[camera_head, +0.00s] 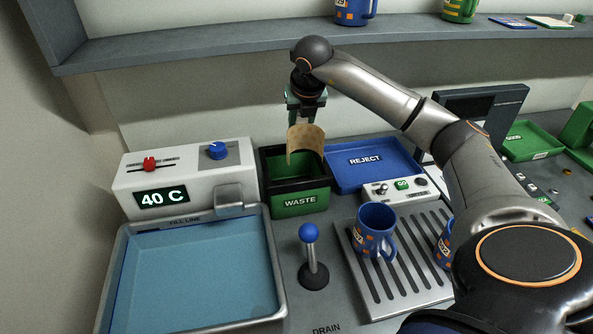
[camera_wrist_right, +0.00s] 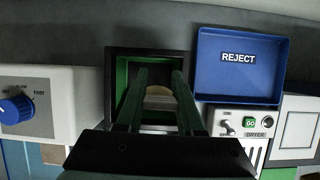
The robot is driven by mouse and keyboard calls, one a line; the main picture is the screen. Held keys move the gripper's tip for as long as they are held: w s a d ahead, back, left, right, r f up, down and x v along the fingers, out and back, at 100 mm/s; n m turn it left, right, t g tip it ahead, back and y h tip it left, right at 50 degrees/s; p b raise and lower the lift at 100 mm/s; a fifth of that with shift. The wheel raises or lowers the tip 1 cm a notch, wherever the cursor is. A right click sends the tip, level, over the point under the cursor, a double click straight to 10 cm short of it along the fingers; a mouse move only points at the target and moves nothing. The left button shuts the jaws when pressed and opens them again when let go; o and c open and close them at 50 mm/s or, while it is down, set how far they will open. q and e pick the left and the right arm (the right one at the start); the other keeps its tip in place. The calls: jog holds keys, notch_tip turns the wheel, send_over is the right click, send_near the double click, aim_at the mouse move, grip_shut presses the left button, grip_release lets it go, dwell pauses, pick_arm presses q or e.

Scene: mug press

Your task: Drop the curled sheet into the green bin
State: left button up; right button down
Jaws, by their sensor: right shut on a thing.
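The curled sheet (camera_head: 306,140) is tan and bent into an arch. My right gripper (camera_head: 304,121) is shut on its top edge and holds it over the green bin (camera_head: 300,202), which is labelled WASTE and has a dark rim. In the right wrist view the sheet (camera_wrist_right: 160,98) shows between the two fingers of the right gripper (camera_wrist_right: 160,82), with the bin's green inner wall (camera_wrist_right: 122,80) around and below it. The sheet hides part of the bin's opening in the head view. My left gripper is not in view.
A blue REJECT tray (camera_head: 372,166) lies right of the bin, with the dryer control box (camera_head: 396,190) in front. A white 40 C unit (camera_head: 185,178) stands left, behind a water basin (camera_head: 200,275). A blue-knobbed lever (camera_head: 311,255) and a blue mug (camera_head: 374,228) on the drain rack stand nearer.

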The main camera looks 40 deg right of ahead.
jog(key=f, duration=0.1)
jog(key=w+f+b, duration=0.1)
jog(key=f, duration=0.1)
jog(key=f+b, duration=0.1)
jog(key=f, duration=0.1)
jog(key=shift+w+a+f, duration=0.25)
jog(key=shift+w+a, duration=0.05)
jog(key=shift+a, duration=0.05)
jog(key=shift+s+f+b, duration=0.15)
jog(key=shift+s+b, duration=0.2)
jog(key=shift+s, duration=0.05)
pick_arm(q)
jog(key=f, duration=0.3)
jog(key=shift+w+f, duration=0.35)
pick_arm(e)
jog(key=shift+w+d, duration=0.1)
jog(key=shift+c, duration=2.3)
grip_release()
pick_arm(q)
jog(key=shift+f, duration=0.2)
pick_arm(e)
send_near(297, 142)
jog(key=shift+w+d+r, duration=0.3)
jog(key=shift+r, duration=0.3)
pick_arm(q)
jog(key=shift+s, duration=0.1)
pick_arm(e)
jog(key=shift+f, duration=0.1)
